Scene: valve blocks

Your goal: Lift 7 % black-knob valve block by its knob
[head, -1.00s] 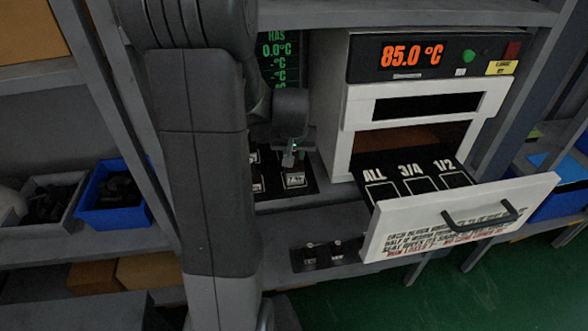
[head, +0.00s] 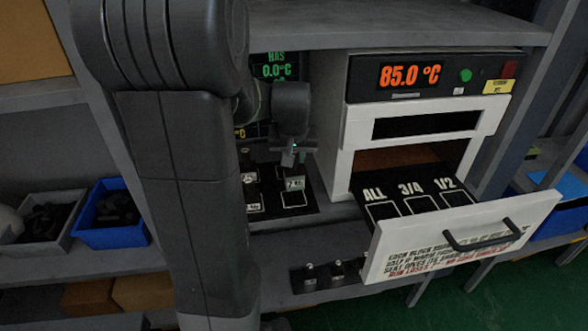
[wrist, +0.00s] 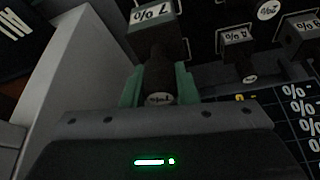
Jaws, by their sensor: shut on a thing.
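The 7 % valve block (wrist: 155,22) hangs from its black knob (wrist: 157,72), which is between the green jaw pads of my gripper (wrist: 158,88) in the wrist view. My gripper (head: 292,160) is shut on the knob. In the head view, the block (head: 295,183) is a small dark block with a pale label, held a little above an empty white-outlined square (head: 294,199) on the black mat. The knob is mostly hidden by the gripper in the head view.
Other labelled blocks (head: 250,178) stand close by on the mat. To the right, a white oven (head: 355,125) reads 85.0 °C; its drawer (head: 455,235) is pulled out, with empty outlined places marked ALL, 3/4 and 1/2. Small knobbed blocks (head: 337,270) sit on a lower ledge.

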